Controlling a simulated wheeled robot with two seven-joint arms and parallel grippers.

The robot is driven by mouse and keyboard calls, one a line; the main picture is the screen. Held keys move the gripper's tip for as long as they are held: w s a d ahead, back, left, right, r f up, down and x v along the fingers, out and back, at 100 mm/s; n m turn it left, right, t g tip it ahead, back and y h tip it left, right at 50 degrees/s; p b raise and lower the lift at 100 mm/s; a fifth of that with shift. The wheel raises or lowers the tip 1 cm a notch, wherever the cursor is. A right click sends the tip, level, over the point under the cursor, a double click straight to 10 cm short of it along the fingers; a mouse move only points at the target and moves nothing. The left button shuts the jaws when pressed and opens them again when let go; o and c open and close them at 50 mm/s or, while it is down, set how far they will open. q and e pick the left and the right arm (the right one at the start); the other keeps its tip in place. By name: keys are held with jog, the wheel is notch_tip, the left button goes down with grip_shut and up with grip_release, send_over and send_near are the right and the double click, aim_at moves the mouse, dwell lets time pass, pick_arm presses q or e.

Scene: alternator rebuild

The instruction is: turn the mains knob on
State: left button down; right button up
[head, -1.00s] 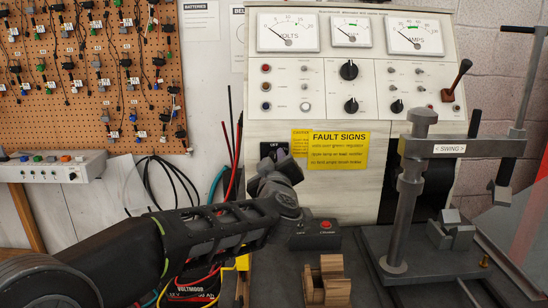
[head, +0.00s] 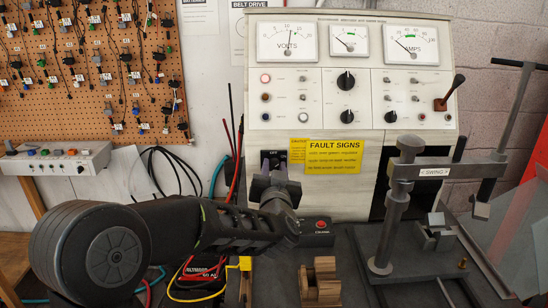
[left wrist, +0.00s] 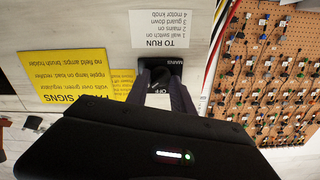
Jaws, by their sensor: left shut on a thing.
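The mains switch plate (head: 297,157) is a small black panel with OFF and ON marks, low on the test bench front beside the yellow signs. My left gripper (head: 274,163) reaches it and hides most of the knob. In the left wrist view, my two fingers (left wrist: 165,86) are closed on the dark mains knob (left wrist: 165,72) under the MAINS label. The volts meter (head: 287,42) needle stands near mid-scale. The top left lamp (head: 265,78) glows pale pink. My right gripper is not seen.
A yellow FAULT SIGNS card (head: 334,157) is right of the plate. A red-button box (head: 317,232) and a wooden block (head: 321,283) lie below. A swing-arm stand (head: 393,215) stands right. Red and black cables hang left of my gripper.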

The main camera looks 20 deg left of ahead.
pick_arm(q)
jog(key=shift+m+p, duration=0.65)
jog(key=shift+m, duration=0.25)
jog(key=c, duration=1.1)
grip_release()
jog(key=v, duration=0.8)
jog(key=shift+b, duration=0.45)
jog(key=shift+f, duration=0.1)
